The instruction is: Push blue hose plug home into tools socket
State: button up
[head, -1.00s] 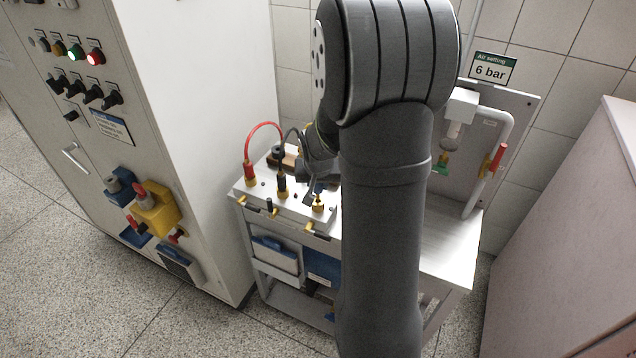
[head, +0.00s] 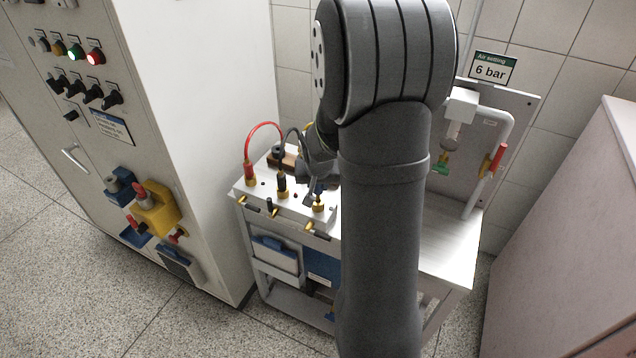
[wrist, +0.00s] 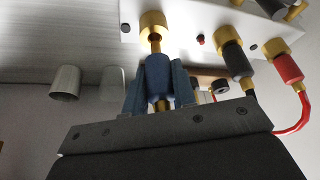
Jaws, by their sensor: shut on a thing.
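The blue hose plug (wrist: 158,75) is upright between the two fingers of my gripper (wrist: 158,88), which is shut on it. Its brass tip points at the brass socket (wrist: 153,24) on the pale panel and reaches its mouth. A length of brass shows between the blue body and the socket. I cannot tell how deep the tip sits. In the head view the brass socket (head: 318,205) is at the right of the panel's row. My gripper (head: 322,184) is just above it, partly hidden by my arm, and the plug is hard to make out there.
A black plug (wrist: 234,60) and a red plug (wrist: 288,69) with a red hose sit in neighbouring sockets. In the head view a white cabinet (head: 215,130) stands left of the bench. The bench top (head: 450,235) is clear at the right, before the pipe board.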

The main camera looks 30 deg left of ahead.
aim_at(318, 192)
jog(key=shift+f, duration=1.45)
jog(key=o, duration=1.1)
jog(key=shift+c, duration=0.2)
jog(key=v, duration=1.7)
jog(key=shift+s, duration=0.1)
jog(key=x, duration=1.7)
